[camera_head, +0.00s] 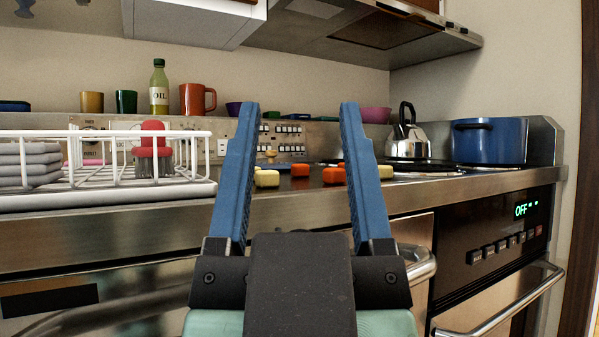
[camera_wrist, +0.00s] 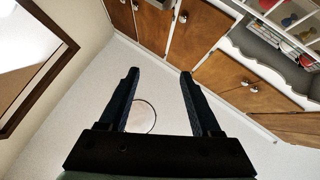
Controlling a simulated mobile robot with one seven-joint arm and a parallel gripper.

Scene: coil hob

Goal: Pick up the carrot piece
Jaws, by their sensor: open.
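Small orange pieces lie on the counter in the head view, seen between my gripper's fingers. One orange piece (camera_head: 300,170) is near the middle, and a redder orange piece (camera_head: 334,175) is just right of it. Either could be the carrot piece; I cannot tell which. A pale yellow piece (camera_head: 266,178) lies to the left and another (camera_head: 385,172) to the right. My gripper (camera_head: 299,106) is open and empty, its blue fingers pointing up in front of the counter edge, apart from the pieces. The wrist view also shows my gripper (camera_wrist: 158,72) open, with no food pieces in sight.
A white dish rack (camera_head: 205,160) with grey plates stands at the left. A kettle (camera_head: 408,135) and a blue pot (camera_head: 489,141) stand at the right. An oil bottle (camera_head: 159,88) and mugs line the back ledge. A range hood (camera_head: 365,28) hangs above.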

